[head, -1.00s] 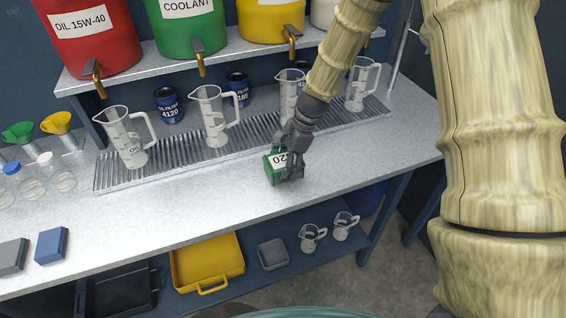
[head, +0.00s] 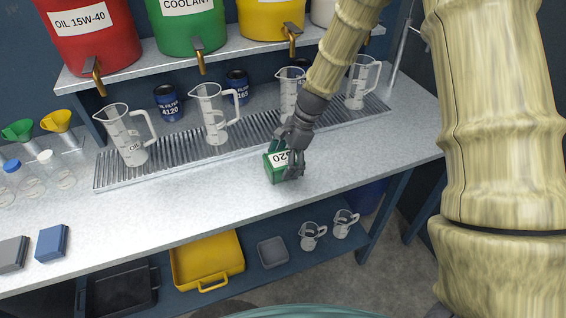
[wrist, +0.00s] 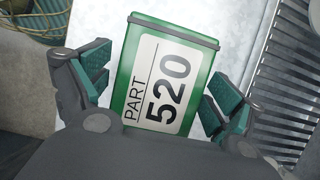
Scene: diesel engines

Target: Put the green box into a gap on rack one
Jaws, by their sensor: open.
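The green box (head: 276,168) sits on the grey workbench in front of the slotted drip tray. Its white label reads "PART 520" in the wrist view (wrist: 165,78). My gripper (head: 287,158) is over the box from above. In the wrist view my gripper (wrist: 158,88) is open, with one teal-padded finger on each side of the box. A gap shows beside the left finger; the right finger is close to the box's lower right edge, and I cannot tell whether it touches. No rack marked one can be made out.
Clear measuring jugs (head: 214,115) stand on the drip tray (head: 172,166), with blue oil filters (head: 168,103) behind. A blue box (head: 51,244) and a grey box (head: 11,254) lie at the left front. The bench middle (head: 150,215) is clear. A yellow tray (head: 207,262) is below.

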